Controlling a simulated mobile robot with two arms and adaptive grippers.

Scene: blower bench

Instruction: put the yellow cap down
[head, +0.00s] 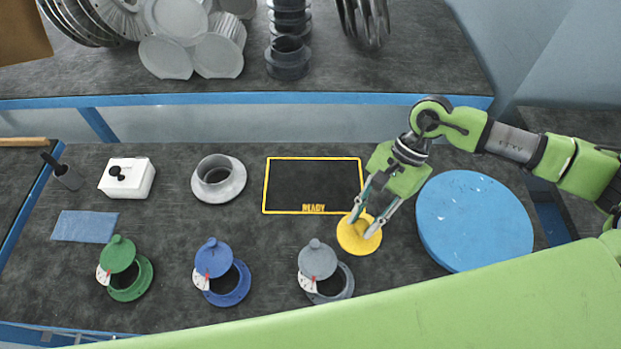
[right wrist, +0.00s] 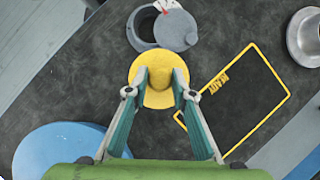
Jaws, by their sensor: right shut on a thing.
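The yellow cap (head: 352,240) is a round disc just below the lower right corner of the yellow-outlined READY area in the head view. My right gripper (head: 367,222) is shut on its raised middle. In the right wrist view the fingers (right wrist: 160,84) close on the knob of the yellow cap (right wrist: 158,62), whose rim shows around them. I cannot tell whether the cap touches the bench. The READY rectangle (head: 312,182) is empty. My left gripper is not in view.
A blue disc (head: 475,220) lies right of the cap. Grey (head: 330,285), blue (head: 232,287) and green (head: 130,280) flanged ports with tilted lids stand in front. A metal flange (head: 219,180), white box (head: 128,176) and blue cloth (head: 84,226) lie left.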

